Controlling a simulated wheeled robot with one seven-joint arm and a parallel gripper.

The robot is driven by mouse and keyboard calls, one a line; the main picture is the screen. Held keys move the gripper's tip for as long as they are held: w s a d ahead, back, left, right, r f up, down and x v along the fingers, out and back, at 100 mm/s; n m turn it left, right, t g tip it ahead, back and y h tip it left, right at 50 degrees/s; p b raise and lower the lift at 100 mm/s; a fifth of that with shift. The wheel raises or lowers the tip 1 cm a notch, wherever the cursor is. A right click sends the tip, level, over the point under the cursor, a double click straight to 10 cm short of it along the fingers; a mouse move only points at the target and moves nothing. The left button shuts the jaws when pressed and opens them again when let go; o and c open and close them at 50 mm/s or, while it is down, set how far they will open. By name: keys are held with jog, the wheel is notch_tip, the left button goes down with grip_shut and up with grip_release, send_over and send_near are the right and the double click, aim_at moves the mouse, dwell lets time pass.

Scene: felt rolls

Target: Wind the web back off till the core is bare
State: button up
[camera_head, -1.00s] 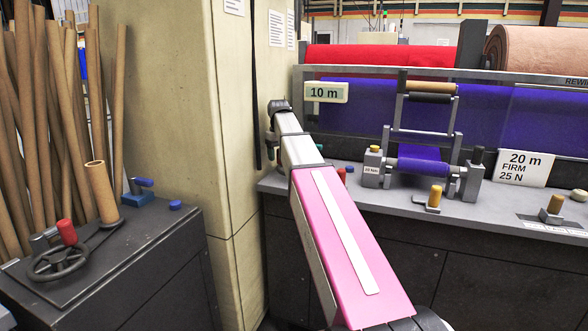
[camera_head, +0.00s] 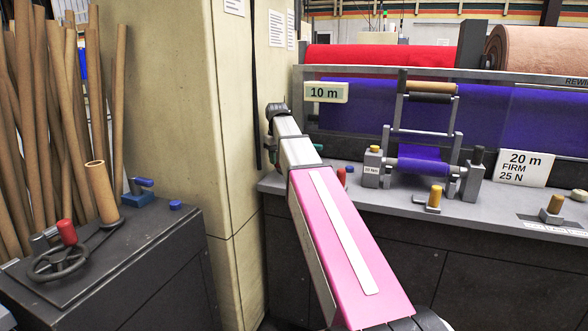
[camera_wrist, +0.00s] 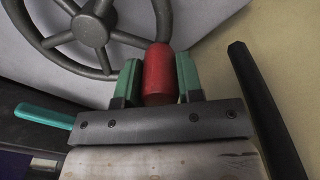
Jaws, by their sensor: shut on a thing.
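The purple web (camera_head: 350,103) spans the rewinder behind the bench. Purple felt also shows low in the small roller frame, around the lower roller (camera_head: 423,160). A brown core-like cylinder (camera_head: 430,87) lies across the top of that frame and looks bare. In the wrist view my gripper (camera_wrist: 160,75) has its two green fingers closed on a red knob (camera_wrist: 158,72) at the rim of a dark spoked handwheel (camera_wrist: 92,28). In the head view my arm hides the gripper and the held knob.
A dark cabinet (camera_head: 130,290) at left carries another handwheel (camera_head: 60,263) with a red knob and an upright cardboard tube (camera_head: 102,192). Long tubes (camera_head: 55,120) lean behind it. A beige column (camera_head: 225,130) stands close to my arm. Signs reading 10 m (camera_head: 326,92) and 20 m (camera_head: 524,168) face me.

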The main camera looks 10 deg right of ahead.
jog(key=s, duration=0.4)
jog(key=shift+d, duration=0.1)
jog(key=shift+w, duration=0.2)
dwell(0.7)
jog(key=shift+o, duration=0.5)
jog(key=s+d, duration=0.3)
jog(key=s, duration=0.1)
jog(key=shift+s+d, duration=0.15)
jog(key=shift+d, duration=0.35)
jog(key=shift+c, duration=0.7)
